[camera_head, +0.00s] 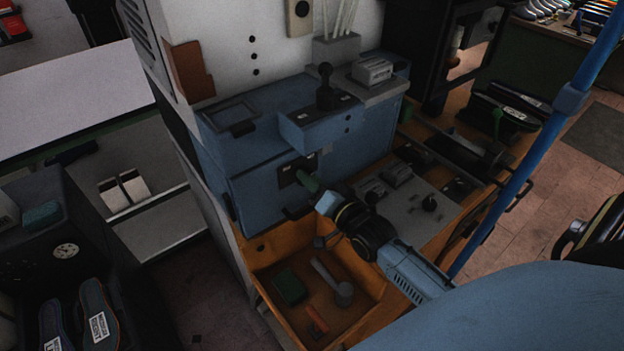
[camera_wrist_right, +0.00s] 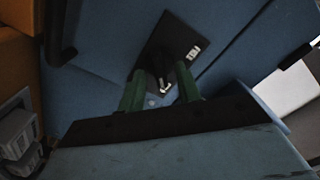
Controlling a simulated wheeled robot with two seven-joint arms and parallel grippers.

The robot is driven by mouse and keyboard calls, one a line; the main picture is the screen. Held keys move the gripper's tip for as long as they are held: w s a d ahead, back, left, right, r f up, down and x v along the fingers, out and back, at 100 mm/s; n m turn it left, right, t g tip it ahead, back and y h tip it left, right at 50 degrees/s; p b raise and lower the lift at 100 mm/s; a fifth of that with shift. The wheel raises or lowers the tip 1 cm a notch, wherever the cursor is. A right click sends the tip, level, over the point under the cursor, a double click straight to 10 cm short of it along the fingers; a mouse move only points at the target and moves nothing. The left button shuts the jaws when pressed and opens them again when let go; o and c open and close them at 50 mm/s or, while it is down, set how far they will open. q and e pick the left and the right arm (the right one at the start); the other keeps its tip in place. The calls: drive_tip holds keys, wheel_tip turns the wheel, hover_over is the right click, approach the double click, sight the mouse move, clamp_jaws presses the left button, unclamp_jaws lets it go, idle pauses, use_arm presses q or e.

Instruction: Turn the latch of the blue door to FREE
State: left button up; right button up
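The blue door (camera_head: 262,196) is the front of a blue cabinet under a white housing, and it appears shut. Its latch (camera_wrist_right: 160,66) is a dark knob on a black plate (camera_wrist_right: 181,38) with a small white label, which I cannot read. The latch plate also shows in the head view (camera_head: 287,176), partly hidden by my gripper. My right gripper (camera_wrist_right: 161,88) has green fingers standing apart, one on each side of the knob's near end. I cannot tell whether they touch it. It also shows in the head view (camera_head: 308,181). My left gripper is in neither view.
An open orange drawer (camera_head: 262,247) with several tools lies below the door. A grey control panel (camera_head: 417,213) is right of my right gripper. A lever block (camera_head: 318,122) stands on the cabinet.

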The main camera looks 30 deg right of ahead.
drive_tip(key=shift+w, duration=0.15)
drive_tip(key=shift+c, duration=0.4)
clamp_jaws()
drive_tip(key=shift+r+n, duration=0.1)
drive_tip(key=shift+n, duration=0.2)
drive_tip(key=n+p, duration=0.1)
drive_tip(key=n, duration=0.4)
drive_tip(key=n+p, duration=0.2)
drive_tip(key=n, duration=0.4)
drive_tip(key=n+p, duration=0.1)
drive_tip(key=n, duration=0.5)
drive_tip(key=shift+a+p, duration=0.3)
drive_tip(key=shift+a, duration=0.1)
drive_tip(key=shift+n, duration=0.3)
